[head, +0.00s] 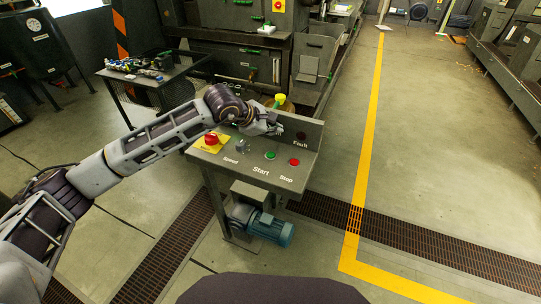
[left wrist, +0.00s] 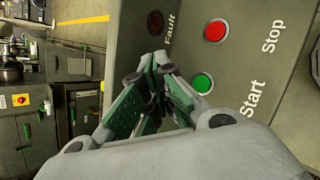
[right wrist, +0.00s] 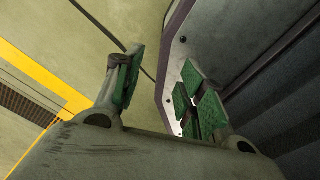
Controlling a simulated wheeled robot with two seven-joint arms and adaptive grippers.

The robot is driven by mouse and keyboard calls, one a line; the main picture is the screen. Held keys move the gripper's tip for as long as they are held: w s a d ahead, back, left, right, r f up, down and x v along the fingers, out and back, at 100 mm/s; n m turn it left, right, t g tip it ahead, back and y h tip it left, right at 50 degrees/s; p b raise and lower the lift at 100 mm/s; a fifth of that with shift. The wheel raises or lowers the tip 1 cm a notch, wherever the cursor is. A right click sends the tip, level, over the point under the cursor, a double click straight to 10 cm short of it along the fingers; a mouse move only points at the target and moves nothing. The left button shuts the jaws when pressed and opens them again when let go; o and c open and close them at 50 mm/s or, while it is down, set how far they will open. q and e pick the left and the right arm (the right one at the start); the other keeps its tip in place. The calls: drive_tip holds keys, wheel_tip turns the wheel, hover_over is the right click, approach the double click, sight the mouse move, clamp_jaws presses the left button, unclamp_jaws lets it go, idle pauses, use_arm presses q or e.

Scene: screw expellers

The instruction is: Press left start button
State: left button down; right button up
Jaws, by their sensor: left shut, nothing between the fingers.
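The control panel (head: 252,169) stands on a small grey stand in front of me. Its green Start button (head: 270,155) shows in the head view, with the red Stop button (head: 294,161) to its right. The Start button also shows in the left wrist view (left wrist: 202,83), just right of the fingertips. My left gripper (head: 277,129) is shut and empty. It hangs over the back of the panel, beyond the Start button in the head view, and looks apart from it. My right gripper (right wrist: 160,72) is open and empty, seen only in the right wrist view.
A red emergency stop (head: 211,139), a speed knob (head: 240,147) and a dark Fault lamp (head: 301,136) share the panel. A blue motor (head: 270,229) sits below. A cluttered table (head: 150,70) stands at the back left. Floor to the right is clear.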

sight(273, 156)
use_arm(q)
drive_tip(key=shift+f+b, duration=0.65)
drive_tip(key=shift+f, duration=1.8)
drive_tip(key=shift+f+b, duration=0.4)
drive_tip(key=shift+b, duration=0.05)
drive_tip(key=shift+f+b, duration=0.4)
drive_tip(key=shift+f, duration=0.05)
drive_tip(key=shift+f+b, duration=0.3)
drive_tip(key=shift+f, duration=0.15)
use_arm(e)
drive_tip(key=shift+w+d+f, duration=0.25)
drive_tip(key=shift+d+f, duration=0.35)
drive_tip(key=shift+f, duration=0.05)
drive_tip(key=shift+w+d+f, duration=0.25)
drive_tip(key=shift+d+f, duration=0.35)
drive_tip(key=shift+w+d+f, duration=0.25)
drive_tip(key=shift+d+f, duration=0.35)
drive_tip(key=shift+f, duration=0.05)
drive_tip(key=shift+s, duration=0.1)
drive_tip(key=shift+w, duration=0.5)
